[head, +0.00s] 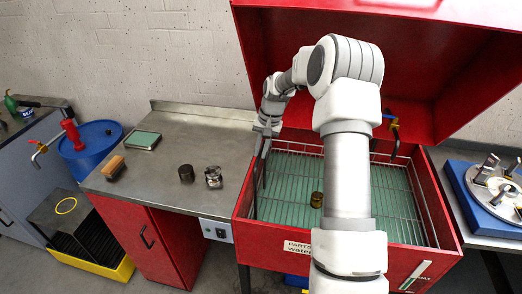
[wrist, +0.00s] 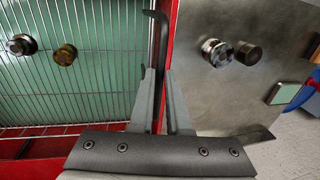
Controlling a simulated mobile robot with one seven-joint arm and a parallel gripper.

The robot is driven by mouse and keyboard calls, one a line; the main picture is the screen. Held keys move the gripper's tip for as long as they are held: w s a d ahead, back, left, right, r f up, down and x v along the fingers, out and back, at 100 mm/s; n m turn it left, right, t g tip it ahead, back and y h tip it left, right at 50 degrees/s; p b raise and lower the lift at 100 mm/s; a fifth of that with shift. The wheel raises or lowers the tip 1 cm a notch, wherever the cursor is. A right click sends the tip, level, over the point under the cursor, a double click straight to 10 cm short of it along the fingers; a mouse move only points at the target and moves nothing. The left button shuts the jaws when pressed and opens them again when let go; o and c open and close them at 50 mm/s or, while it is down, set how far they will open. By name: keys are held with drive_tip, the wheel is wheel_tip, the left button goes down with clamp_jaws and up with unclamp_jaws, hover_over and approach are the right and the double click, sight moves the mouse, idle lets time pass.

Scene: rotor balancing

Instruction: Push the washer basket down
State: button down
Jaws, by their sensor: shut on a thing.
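The washer basket (head: 395,178) is a wire basket inside the red parts washer (head: 262,238), with green showing through its mesh. It also shows at the left of the wrist view (wrist: 100,75). A brass-coloured part (head: 317,199) lies in it; the wrist view shows a silver part (wrist: 21,44) beside it. My gripper (head: 264,150) is at the basket's left side. In the wrist view its fingers (wrist: 160,85) are closed around a dark upright rod with a bent end, the basket handle (wrist: 158,40). Where the handle joins the basket is hidden.
The washer's red lid (head: 440,60) stands open behind my arm. A steel bench (head: 215,130) to the left holds a dark part (head: 186,173), a silver part (head: 213,177), a brush (head: 113,167) and a scale (head: 142,140). A blue-based machine (head: 485,195) stands right.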

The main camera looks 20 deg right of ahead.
idle(0.8)
drive_tip(key=shift+f+b, duration=0.5)
drive_tip(key=shift+f, duration=0.05)
wheel_tip(320, 180, down, 16)
drive_tip(key=b, duration=1)
drive_tip(key=shift+f, duration=0.25)
drive_tip(key=c, duration=0.9)
unclamp_jaws()
drive_tip(key=shift+r, duration=0.1)
drive_tip(key=d+r, duration=0.1)
drive_tip(key=r, duration=0.4)
drive_tip(key=s+d+r, duration=0.1)
drive_tip(key=r, duration=0.5)
drive_tip(key=s+d+r, duration=0.1)
drive_tip(key=r, duration=0.5)
drive_tip(key=shift+r, duration=0.1)
